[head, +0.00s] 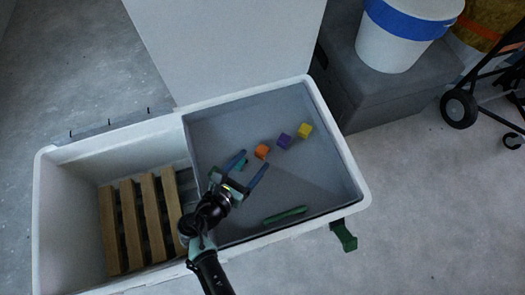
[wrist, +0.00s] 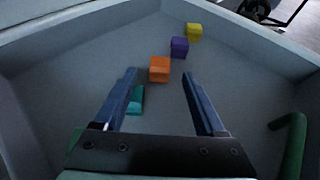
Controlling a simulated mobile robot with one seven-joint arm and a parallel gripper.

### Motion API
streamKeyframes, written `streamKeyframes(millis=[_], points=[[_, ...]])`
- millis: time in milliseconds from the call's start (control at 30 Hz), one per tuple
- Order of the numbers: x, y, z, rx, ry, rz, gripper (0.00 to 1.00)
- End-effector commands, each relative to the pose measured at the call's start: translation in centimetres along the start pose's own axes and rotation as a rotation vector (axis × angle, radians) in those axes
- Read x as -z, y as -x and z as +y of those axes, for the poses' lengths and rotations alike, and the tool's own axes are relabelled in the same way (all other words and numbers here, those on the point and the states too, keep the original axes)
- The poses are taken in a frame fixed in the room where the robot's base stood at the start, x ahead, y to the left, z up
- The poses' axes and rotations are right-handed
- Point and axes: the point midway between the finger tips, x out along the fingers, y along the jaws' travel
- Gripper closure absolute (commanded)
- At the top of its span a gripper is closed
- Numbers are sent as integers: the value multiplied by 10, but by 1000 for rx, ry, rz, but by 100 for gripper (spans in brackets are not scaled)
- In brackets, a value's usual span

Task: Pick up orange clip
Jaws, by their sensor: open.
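The orange clip (head: 262,151) is a small block on the floor of the grey compartment in the white bin. In the wrist view the orange clip (wrist: 159,69) lies just beyond my fingertips, roughly between their lines. My gripper (head: 252,167) is open and empty inside the compartment, with its blue fingers pointing toward the clip. The gripper (wrist: 158,77) also shows in the wrist view, with both fingers spread. A teal block (wrist: 135,100) lies close by the left finger and partly shows behind it.
A purple block (head: 284,141) and a yellow block (head: 304,131) lie beyond the orange one. A green bar (head: 285,215) lies near the compartment's front wall. The bin's white rim (head: 345,165) surrounds everything, and a raised panel (head: 230,50) stands behind.

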Motion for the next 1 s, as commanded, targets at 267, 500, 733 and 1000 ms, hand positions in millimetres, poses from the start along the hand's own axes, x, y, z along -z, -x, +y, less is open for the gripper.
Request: streamKeyframes(millis=[267, 500, 733, 1000], points=[[3, -40, 0, 3, -5, 0, 28], [0, -52, 0, 1, -2, 0, 28], [-1, -51, 0, 1, -2, 0, 44], [-1, -51, 0, 1, -2, 0, 92]])
